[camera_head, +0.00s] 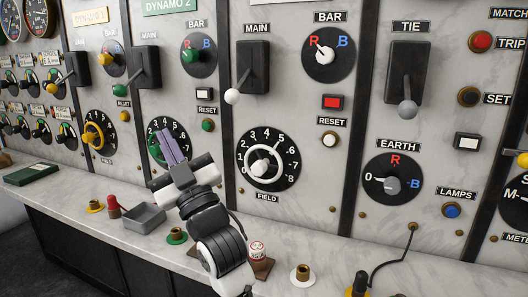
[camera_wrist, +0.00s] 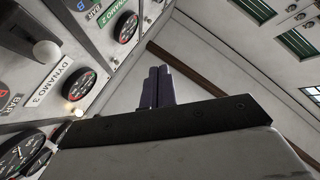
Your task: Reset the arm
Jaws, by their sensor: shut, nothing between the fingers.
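My arm reaches up from the bottom of the head view, in front of the control panel (camera_head: 310,135). My gripper (camera_head: 167,136) points up and to the left, with its purple fingers together and nothing between them. It covers part of the green dial (camera_head: 154,150) of the dynamo 2 section; I cannot tell whether it touches the panel. In the wrist view my gripper (camera_wrist: 158,73) also shows shut and empty, pointing toward a pale wall and the ceiling. The panel is at the left of that view, with the DYNAMO 3 label (camera_wrist: 54,76).
The shelf (camera_head: 90,228) below the panel holds a grey tray (camera_head: 145,217), a green book (camera_head: 32,173), a red-topped peg (camera_head: 113,206), a white-and-red piece (camera_head: 257,250) and several brass posts. Lever switches such as the MAIN lever (camera_head: 252,68) stick out. A black cable (camera_head: 400,252) hangs at the right.

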